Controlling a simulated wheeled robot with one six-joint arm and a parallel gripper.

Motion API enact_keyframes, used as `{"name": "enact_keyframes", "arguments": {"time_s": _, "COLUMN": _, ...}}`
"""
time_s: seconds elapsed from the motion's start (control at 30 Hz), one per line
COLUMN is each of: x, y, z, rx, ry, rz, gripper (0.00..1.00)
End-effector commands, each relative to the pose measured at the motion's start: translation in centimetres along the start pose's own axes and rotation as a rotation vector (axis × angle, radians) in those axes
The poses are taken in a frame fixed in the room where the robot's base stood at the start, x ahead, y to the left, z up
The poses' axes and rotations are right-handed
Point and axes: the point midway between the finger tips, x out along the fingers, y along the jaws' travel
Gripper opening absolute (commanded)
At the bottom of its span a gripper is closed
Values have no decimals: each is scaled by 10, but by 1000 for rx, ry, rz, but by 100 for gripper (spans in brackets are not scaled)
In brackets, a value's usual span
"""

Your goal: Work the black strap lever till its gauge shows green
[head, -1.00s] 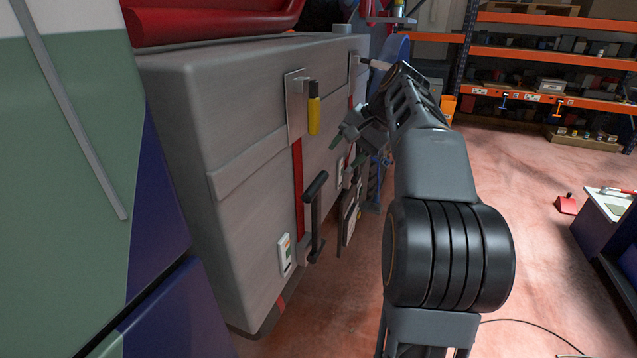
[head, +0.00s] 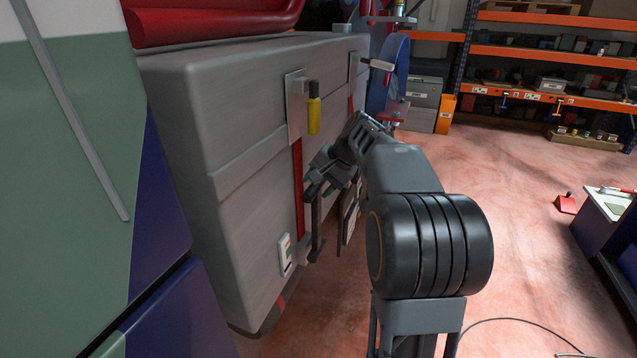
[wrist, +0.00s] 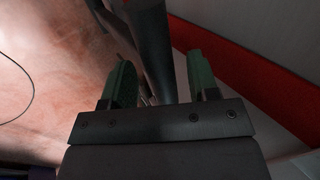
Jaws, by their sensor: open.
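The black strap lever (head: 317,232) stands upright at the lower end of a red strap (head: 298,185) on the side of a grey box. Its gauge (head: 285,253), a small white plate with a green and a red patch, is just left of the lever's base; I cannot read its pointer. My gripper (head: 310,188) is at the lever's top and hides it in the head view. In the wrist view my gripper (wrist: 160,85) is open, with the dark lever (wrist: 152,45) between its green-padded fingers. I cannot tell whether they touch it.
A yellow-handled part (head: 314,108) is on a metal plate above the red strap. Another strap with a white-handled part (head: 377,64) is farther along the grey box (head: 235,215). Orange shelving (head: 545,90) stands at the back.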

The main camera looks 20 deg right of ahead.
Motion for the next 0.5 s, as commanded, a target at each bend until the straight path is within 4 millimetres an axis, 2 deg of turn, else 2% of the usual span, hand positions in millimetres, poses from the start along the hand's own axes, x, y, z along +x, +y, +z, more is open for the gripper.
{"name": "enact_keyframes", "arguments": {"time_s": 0.17, "x": 0, "y": 0, "z": 0, "rx": 0, "ry": 0, "rz": 0, "gripper": 54}}
{"name": "enact_keyframes", "arguments": {"time_s": 0.5, "x": 0, "y": 0, "z": 0, "rx": 0, "ry": 1, "rz": 0, "gripper": 21}}
